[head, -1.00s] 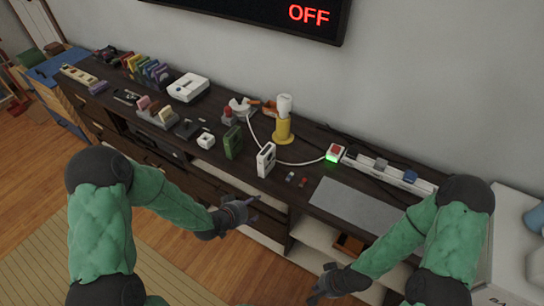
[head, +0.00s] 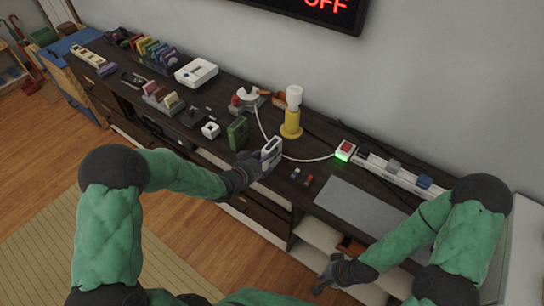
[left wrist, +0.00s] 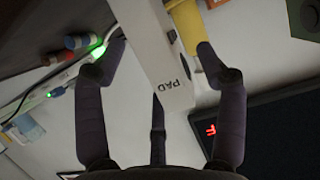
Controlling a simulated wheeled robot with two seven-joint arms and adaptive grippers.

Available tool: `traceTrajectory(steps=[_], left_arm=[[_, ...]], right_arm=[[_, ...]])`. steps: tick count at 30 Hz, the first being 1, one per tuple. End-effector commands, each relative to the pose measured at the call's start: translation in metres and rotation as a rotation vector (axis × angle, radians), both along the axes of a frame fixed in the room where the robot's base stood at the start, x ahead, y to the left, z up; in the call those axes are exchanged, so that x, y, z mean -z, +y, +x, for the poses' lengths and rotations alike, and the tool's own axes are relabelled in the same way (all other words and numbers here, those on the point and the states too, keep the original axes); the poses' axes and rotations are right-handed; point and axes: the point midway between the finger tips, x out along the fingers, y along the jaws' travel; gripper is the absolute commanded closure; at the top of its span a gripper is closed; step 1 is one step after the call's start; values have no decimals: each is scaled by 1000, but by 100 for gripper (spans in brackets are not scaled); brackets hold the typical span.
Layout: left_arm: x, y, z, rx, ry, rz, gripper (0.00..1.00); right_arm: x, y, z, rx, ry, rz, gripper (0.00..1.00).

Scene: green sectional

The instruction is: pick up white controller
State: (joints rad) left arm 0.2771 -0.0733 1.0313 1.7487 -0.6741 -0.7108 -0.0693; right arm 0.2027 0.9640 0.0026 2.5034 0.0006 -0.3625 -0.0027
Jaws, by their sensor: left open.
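The white controller (head: 272,151), a slim upright white block, stands at the front edge of the dark console, right of a green block. In the left wrist view the controller (left wrist: 158,55) shows the letters PAD and lies between my spread fingers, with visible gaps beside it. My left gripper (head: 258,162) is open around it, and the hand hides its lower left part in the head view. My right gripper (head: 325,274) is low in front of the console, empty, with its fingers apart.
A green block (head: 237,133) stands close left of the controller. A yellow holder with a white top (head: 291,115) stands behind. A white cable runs to a lit power strip (head: 398,172).

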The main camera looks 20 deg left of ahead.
Motion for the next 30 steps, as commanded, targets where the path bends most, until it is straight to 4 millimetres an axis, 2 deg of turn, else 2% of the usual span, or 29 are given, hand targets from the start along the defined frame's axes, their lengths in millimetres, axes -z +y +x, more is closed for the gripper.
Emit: traceTrajectory(steps=[12,22,27,29,30], left_arm=[[23,-18,38,1,-1,-1,29],[23,-19,43,-1,0,-1,29],[23,-19,43,-1,0,-1,77],[23,-19,43,-1,0,0,94],[23,-19,43,0,0,-1,97]], right_arm=[[26,0,0,0,0,0,100],[26,0,0,0,-1,0,100],[26,0,0,0,-1,0,100],[26,0,0,0,-1,0,100],[26,0,0,0,-1,0,100]])
